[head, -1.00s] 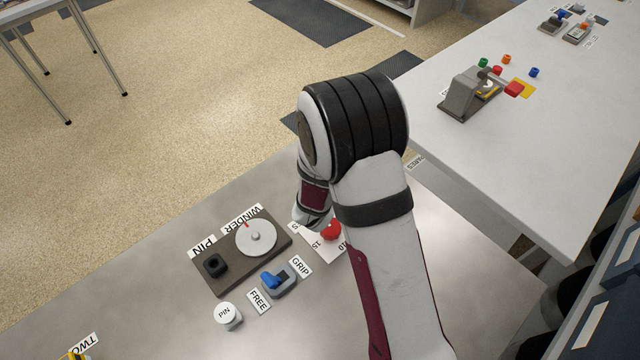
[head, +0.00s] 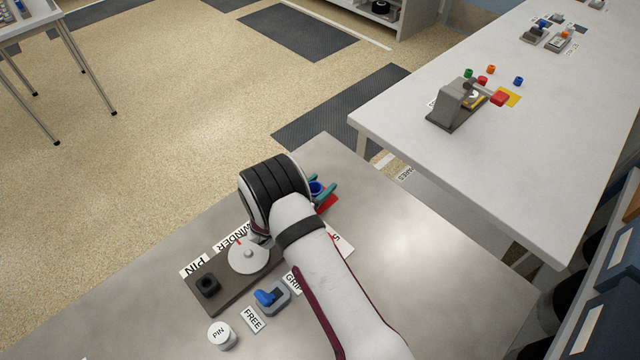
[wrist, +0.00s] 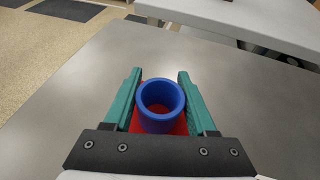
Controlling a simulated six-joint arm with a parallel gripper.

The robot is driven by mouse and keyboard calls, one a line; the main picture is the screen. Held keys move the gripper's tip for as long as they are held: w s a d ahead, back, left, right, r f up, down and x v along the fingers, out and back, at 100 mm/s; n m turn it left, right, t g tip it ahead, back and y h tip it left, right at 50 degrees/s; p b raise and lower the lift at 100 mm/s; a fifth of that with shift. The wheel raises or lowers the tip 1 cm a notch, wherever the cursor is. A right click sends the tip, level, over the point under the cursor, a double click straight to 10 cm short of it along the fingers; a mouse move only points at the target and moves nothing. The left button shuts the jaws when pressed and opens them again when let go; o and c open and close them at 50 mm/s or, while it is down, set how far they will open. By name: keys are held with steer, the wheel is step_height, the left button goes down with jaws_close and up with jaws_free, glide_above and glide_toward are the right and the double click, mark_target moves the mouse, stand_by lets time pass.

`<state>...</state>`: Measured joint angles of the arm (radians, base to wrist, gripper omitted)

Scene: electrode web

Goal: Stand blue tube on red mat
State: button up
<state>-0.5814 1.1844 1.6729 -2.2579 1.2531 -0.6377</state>
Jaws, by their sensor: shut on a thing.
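The blue tube (wrist: 161,123) is a short open ring, seen upright with its open end up in the wrist view. In the head view the blue tube (head: 316,188) shows partly beyond my arm. My gripper (wrist: 160,88) has green fingers on both sides of the tube and is shut on it; in the head view a fingertip (head: 328,192) shows. The red mat (wrist: 178,126) lies below the tube, mostly hidden; its corner shows in the head view (head: 327,204). I cannot tell whether the tube touches the mat.
A white table (head: 470,160) with a grey press (head: 455,107) stands at right. The table right of my arm is clear.

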steer(key=shift+f, duration=0.15)
steer(key=o, duration=1.3)
steer(key=shift+o, duration=0.2)
